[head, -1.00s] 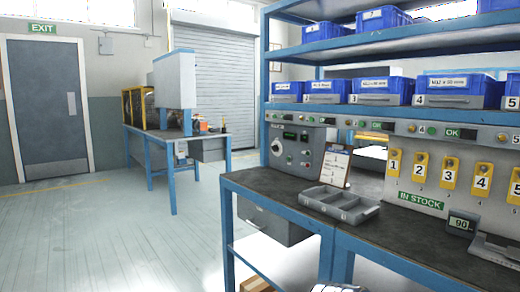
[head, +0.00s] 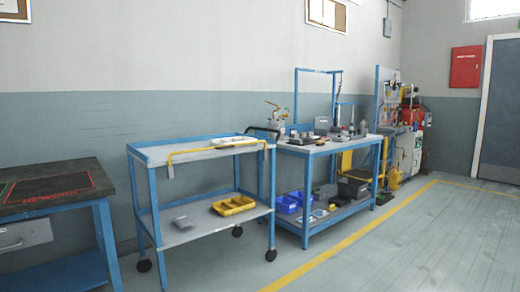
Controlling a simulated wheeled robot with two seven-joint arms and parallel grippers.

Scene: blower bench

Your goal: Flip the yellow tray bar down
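The yellow tray bar (head: 215,149) shows in the head view on a blue two-shelf cart left of the middle. It is a thin yellow rail running along the near long side of the cart's top shelf, from a bent left end to the right end by the dark push handle. It looks raised at the shelf's edge, but its exact tilt is too small to tell. The cart's top shelf (head: 160,153) is pale grey with a blue rim. A white flat item (head: 232,141) lies on it behind the bar. Neither of my grippers is in view.
A dark-topped bench (head: 90,172) stands at left, and a crowded blue workbench (head: 318,147) adjoins the cart at right. The floor (head: 420,250) in front and right is clear.

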